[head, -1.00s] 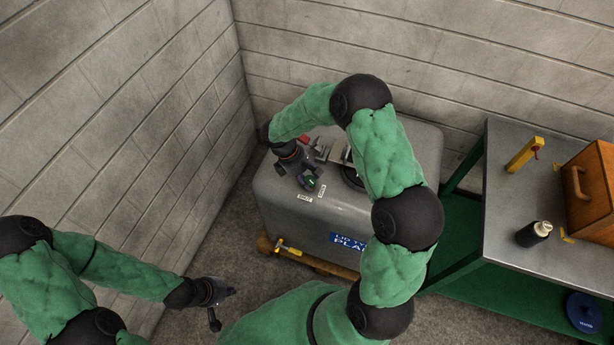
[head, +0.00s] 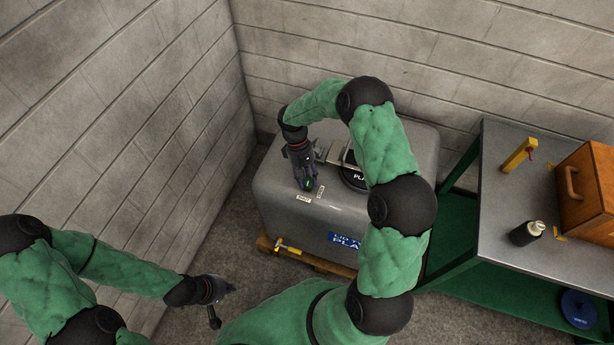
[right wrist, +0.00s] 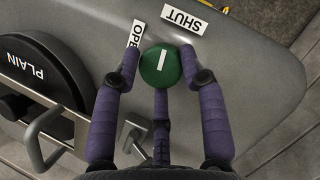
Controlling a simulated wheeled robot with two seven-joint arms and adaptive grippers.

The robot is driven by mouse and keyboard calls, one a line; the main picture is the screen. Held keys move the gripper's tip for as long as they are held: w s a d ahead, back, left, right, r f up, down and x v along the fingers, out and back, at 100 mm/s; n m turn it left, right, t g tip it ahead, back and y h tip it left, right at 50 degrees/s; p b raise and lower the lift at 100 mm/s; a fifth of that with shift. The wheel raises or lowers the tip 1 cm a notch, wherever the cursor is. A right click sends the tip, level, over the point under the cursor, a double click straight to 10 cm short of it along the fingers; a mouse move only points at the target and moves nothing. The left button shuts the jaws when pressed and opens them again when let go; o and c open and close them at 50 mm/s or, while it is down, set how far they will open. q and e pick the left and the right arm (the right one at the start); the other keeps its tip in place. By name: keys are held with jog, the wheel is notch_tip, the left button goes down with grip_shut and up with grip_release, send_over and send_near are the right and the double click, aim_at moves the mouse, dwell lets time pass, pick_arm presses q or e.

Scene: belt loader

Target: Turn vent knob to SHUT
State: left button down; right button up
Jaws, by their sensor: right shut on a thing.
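The green vent knob (right wrist: 161,67) with a white line sits on top of the grey tank (head: 290,212). In the head view my right gripper (head: 307,186) reaches down over the tank and mostly covers the knob. My left gripper (head: 222,294) hangs low at the left, away from the tank; its jaw opening is unclear.
A black lid marked PLAIN (right wrist: 32,95) with a metal handle lies beside the knob. A bench (head: 490,215) at the right holds a bottle (head: 526,234), a yellow post (head: 518,156) and a wooden box (head: 590,190). Block walls stand close behind and left.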

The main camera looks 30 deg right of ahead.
jog(key=shift+s+m+y, duration=0.25)
jog(key=shift+m+y, duration=0.05)
jog(key=shift+m, duration=0.3)
jog(key=shift+a+f, duration=0.1)
jog(key=shift+f, duration=0.05)
jog(key=o, duration=1.1)
jog(key=shift+s, duration=0.1)
jog(key=shift+v, duration=0.75)
jog(key=v, duration=1)
jog(key=shift+w+r, duration=0.3)
